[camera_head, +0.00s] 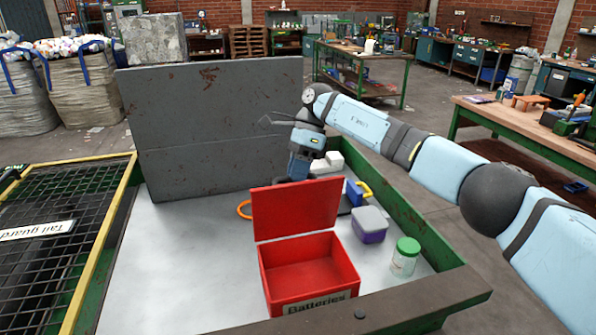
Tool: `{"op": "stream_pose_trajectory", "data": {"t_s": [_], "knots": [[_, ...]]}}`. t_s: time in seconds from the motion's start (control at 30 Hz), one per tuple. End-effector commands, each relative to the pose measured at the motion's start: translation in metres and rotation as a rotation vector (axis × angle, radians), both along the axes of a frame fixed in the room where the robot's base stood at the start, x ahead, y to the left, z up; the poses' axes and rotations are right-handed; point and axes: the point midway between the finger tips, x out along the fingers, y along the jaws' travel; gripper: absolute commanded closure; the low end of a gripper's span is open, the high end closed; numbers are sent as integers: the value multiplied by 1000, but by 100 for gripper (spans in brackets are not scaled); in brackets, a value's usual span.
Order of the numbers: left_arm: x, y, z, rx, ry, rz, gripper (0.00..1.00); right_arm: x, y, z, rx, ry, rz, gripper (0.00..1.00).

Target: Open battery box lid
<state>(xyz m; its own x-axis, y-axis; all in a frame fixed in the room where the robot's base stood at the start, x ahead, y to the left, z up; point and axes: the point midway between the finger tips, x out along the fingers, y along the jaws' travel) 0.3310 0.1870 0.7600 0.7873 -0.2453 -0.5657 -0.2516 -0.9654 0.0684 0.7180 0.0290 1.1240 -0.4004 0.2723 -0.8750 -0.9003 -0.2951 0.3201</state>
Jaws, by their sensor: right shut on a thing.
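The red battery box (305,267), labelled "Batteries" on its front, stands near the front of the pale sorting surface. Its red lid (296,209) stands upright at the back edge, and the empty-looking inside shows. My right gripper (299,172) points down at the lid's top edge from behind. It is shut on the lid, though the lid hides its fingertips. My left gripper is not in view.
Right of the box are a grey-lidded purple container (370,225), a green-lidded jar (404,257) and a blue item with a yellow handle (356,191). A tall grey panel (215,125) stands behind. The surface (185,265) left of the box is clear.

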Motion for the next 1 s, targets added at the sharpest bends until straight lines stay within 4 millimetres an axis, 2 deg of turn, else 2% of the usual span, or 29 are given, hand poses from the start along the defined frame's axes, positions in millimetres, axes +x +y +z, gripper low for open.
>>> {"op": "stream_pose_trajectory", "data": {"t_s": [0.03, 0.1, 0.13, 0.2, 0.23, 0.57, 0.83, 1.0], "knots": [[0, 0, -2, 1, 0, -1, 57, -1, -1, -10, -9, 7, -3, 100], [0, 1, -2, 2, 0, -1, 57, -1, -1, -10, -9, 7, -3, 100], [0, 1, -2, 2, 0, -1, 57, -1, -1, -10, -9, 7, -3, 77], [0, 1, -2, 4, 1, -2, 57, -1, -1, -10, -8, 7, -2, 60], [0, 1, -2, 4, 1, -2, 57, -1, -1, -9, -7, 7, -1, 58], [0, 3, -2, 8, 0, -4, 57, 1, -1, 0, -3, 3, -1, 58], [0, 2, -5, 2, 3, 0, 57, 20, -12, 37, -3, 3, -3, 58], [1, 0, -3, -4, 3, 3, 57, 28, -18, 53, -4, 4, -2, 58]]}}
